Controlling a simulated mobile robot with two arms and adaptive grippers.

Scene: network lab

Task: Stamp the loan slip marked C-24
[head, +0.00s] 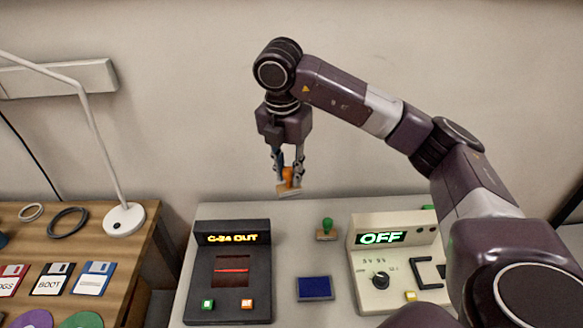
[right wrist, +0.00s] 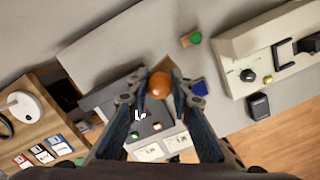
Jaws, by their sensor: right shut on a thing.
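My right gripper (head: 288,166) is shut on an orange-handled stamp (head: 289,178), held upright in the air above the back of the grey table. In the right wrist view the round orange knob (right wrist: 159,85) sits between the fingers. A green-handled stamp (head: 327,227) stands on the table beside a blue ink pad (head: 315,289). A black console (head: 233,263) shows "C-24 OUT". Two white slips (right wrist: 149,152) (right wrist: 179,142) lie in front of it in the right wrist view; their markings are too small to read. My left gripper is out of view.
A cream device (head: 395,262) with a knob and an "OFF" display stands right of the ink pad. At left, a wooden table (head: 60,245) holds a white lamp (head: 124,218), floppy disks (head: 95,279), discs and cable rings. The grey table (head: 300,212) is bare around the green stamp.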

